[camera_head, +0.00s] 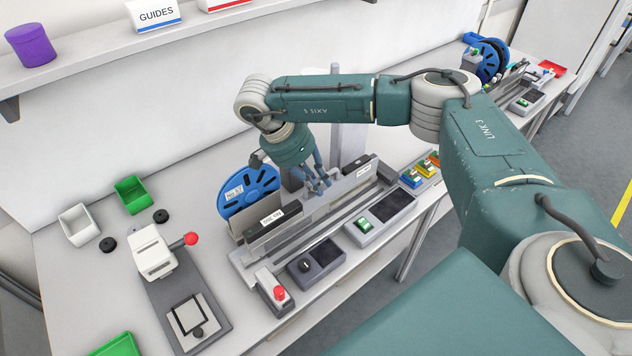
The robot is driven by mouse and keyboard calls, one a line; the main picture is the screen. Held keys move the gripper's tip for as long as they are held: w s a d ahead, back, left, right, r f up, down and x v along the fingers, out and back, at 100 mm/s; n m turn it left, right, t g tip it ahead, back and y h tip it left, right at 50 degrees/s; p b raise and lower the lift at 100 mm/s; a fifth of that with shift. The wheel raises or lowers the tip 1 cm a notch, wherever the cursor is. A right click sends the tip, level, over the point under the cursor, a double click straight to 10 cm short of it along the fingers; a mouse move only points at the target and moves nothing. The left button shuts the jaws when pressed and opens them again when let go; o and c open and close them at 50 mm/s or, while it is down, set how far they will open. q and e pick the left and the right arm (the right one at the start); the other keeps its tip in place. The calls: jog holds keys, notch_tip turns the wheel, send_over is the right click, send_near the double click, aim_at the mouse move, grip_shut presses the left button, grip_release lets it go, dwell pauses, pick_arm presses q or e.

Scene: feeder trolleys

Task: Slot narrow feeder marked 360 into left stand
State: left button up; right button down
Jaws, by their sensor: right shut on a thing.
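My right gripper (318,182) reaches down from above and is shut on the upper edge of a narrow grey feeder (343,192). The feeder is upright and runs lengthwise over the long grey stand (242,258) on the bench. A blue reel (248,192) with a white label is at its left end. A dark block with a white label (272,217) shows beside the gripper; its print is too small to read surely, so I cannot confirm 360. Whether the feeder's foot is seated in a slot cannot be told. My left gripper is not in view.
A red button box (273,290), a dark knob box (316,262) and a green-button panel (378,215) line the stand's front. A press with a red-knobbed lever (152,252) stands left. Green (131,194) and white (79,224) bins sit behind. Another blue reel (490,60) is far right.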

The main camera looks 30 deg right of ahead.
jog(key=shift+w+d+r, duration=0.1)
jog(key=shift+d, duration=0.65)
jog(key=c, duration=1.6)
grip_release()
jog(key=shift+a, duration=0.1)
jog(key=v, duration=1.2)
